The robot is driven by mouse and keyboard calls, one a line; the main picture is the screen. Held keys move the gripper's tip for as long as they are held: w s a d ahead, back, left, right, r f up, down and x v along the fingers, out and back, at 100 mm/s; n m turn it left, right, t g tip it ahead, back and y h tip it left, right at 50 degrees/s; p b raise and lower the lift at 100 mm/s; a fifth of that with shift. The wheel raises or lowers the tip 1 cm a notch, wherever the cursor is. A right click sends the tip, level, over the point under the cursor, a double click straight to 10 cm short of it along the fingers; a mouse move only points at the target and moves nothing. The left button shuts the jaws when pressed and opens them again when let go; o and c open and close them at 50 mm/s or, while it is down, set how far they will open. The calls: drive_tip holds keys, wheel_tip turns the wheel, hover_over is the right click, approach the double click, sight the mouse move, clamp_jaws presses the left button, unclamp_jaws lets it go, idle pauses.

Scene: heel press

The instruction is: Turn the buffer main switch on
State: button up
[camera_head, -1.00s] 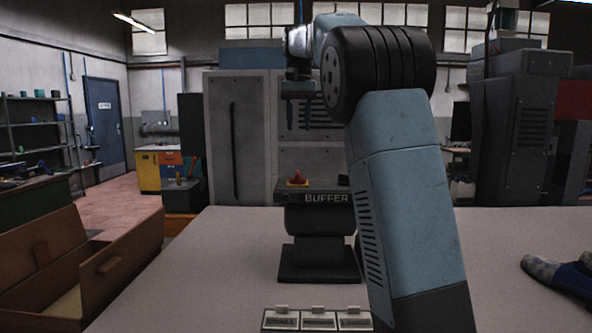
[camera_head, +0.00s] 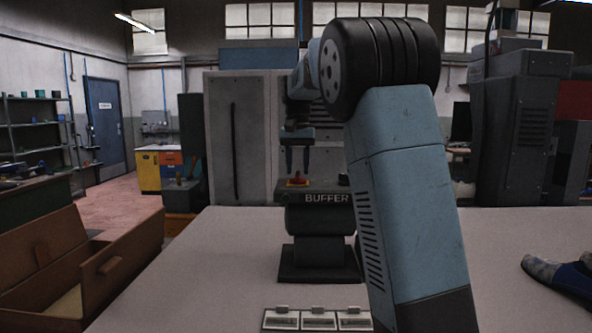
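The buffer (camera_head: 318,222) is a dark machine on a pedestal, standing on the pale table, with "BUFFER" lettered on its front. On its top left is a red knob on a yellow plate (camera_head: 297,181), which looks like the main switch. A small dark knob (camera_head: 343,180) sits on its top right. My gripper (camera_head: 298,168) points down just above the red knob, with two dark fingers apart and nothing visible between them. I cannot tell whether the fingertips touch the switch. My arm hides part of the buffer's right side.
Several small labelled plates (camera_head: 318,319) stand at the table's (camera_head: 210,270) front edge. A wooden box (camera_head: 110,262) is at the left, and blue-grey shoes (camera_head: 560,275) lie at the right. A tall grey cabinet (camera_head: 237,135) stands behind the buffer. The table left of the buffer is clear.

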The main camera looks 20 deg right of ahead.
drive_tip(key=shift+f, duration=0.65)
drive_tip(key=shift+c, duration=0.3)
